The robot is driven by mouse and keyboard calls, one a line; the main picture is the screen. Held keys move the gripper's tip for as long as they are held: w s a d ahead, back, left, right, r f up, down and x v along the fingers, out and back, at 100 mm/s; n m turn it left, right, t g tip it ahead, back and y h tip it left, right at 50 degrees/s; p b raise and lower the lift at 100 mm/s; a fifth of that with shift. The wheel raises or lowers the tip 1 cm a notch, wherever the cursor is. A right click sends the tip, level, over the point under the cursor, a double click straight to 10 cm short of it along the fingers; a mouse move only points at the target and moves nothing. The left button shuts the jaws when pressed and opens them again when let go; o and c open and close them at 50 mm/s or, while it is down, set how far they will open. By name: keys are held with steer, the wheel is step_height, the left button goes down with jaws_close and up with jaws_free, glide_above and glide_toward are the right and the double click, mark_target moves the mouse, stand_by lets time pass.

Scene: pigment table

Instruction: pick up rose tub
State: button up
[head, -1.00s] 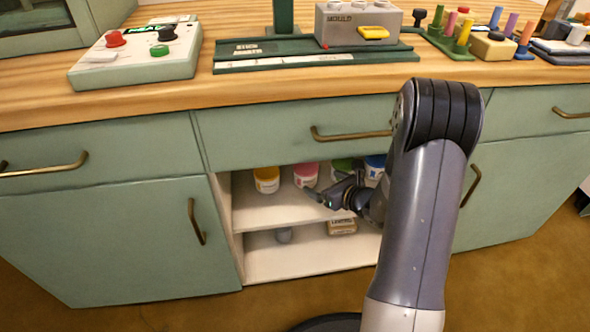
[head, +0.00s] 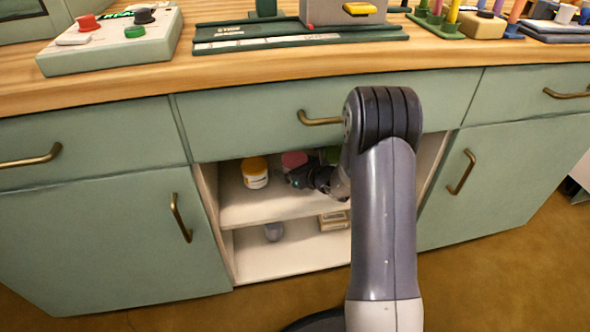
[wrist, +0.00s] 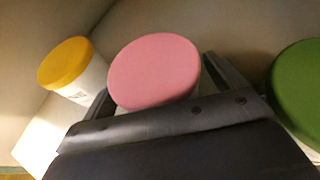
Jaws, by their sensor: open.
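The rose tub has a pink lid and stands on the upper shelf of the open cabinet, partly hidden by my gripper in the head view (head: 293,160). In the wrist view its round pink lid (wrist: 154,72) fills the middle. My gripper (wrist: 158,85) is open, with one finger on each side of the tub. It also shows in the head view (head: 296,179), right at the tub. Whether the fingers touch the tub, I cannot tell. The tub's lower body is hidden behind the gripper.
A yellow-lidded white tub (head: 255,173) stands to the left and a green-lidded tub (wrist: 300,90) to the right, close to the gripper. The lower shelf (head: 290,262) holds a grey object (head: 273,232) and a small box (head: 333,221). The drawer front (head: 240,122) lies above the opening.

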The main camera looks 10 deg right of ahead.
steer(key=shift+c, duration=0.3)
steer(key=c, duration=1.2)
steer(key=shift+r, duration=0.2)
